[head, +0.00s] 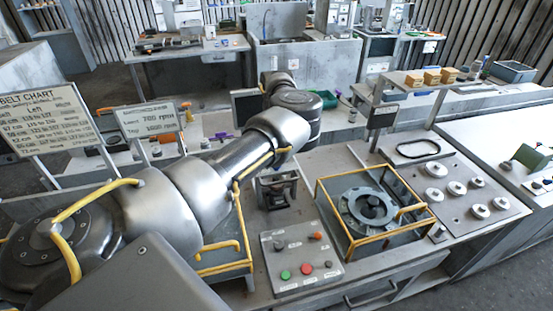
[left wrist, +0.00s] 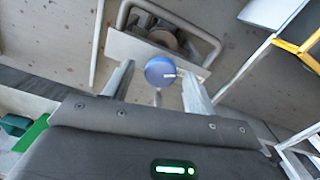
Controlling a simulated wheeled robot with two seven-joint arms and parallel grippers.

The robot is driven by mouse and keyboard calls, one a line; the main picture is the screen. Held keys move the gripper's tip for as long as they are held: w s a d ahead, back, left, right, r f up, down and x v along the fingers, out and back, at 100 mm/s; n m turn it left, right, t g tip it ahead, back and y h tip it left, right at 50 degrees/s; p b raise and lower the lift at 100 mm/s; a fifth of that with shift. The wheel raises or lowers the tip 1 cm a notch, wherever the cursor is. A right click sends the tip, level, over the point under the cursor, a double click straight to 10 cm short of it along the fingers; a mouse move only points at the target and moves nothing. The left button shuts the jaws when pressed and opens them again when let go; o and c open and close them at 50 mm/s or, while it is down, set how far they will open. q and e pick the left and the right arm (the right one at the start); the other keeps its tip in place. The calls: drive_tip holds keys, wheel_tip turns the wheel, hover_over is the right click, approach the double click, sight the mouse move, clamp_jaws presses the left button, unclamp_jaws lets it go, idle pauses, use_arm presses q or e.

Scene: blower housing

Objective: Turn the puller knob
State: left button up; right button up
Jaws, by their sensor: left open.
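The likely puller knob (left wrist: 160,71) is a round blue knob with a small pale label, seen in the left wrist view. It appears between the two fingers of my left gripper (left wrist: 158,78), with a gap on each side. The fingers are open and neither appears to touch it. A thin stem shows below the knob. In the head view my left arm reaches across the bench from the left, and its fingers and the knob are hidden there. My right gripper is in neither view.
A curved metal tube frame (left wrist: 190,22) stands just beyond the knob. On the bench are a yellow-railed fixture with a round housing (head: 370,208), a button panel (head: 302,258), a small dark clamp-like device (head: 277,188) and a plate with several discs (head: 455,190).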

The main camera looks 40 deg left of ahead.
use_arm(q)
wheel_tip(320, 180, up, 11)
drive_tip(key=b, duration=0.3)
drive_tip(key=shift+f, duration=0.1)
idle(0.5)
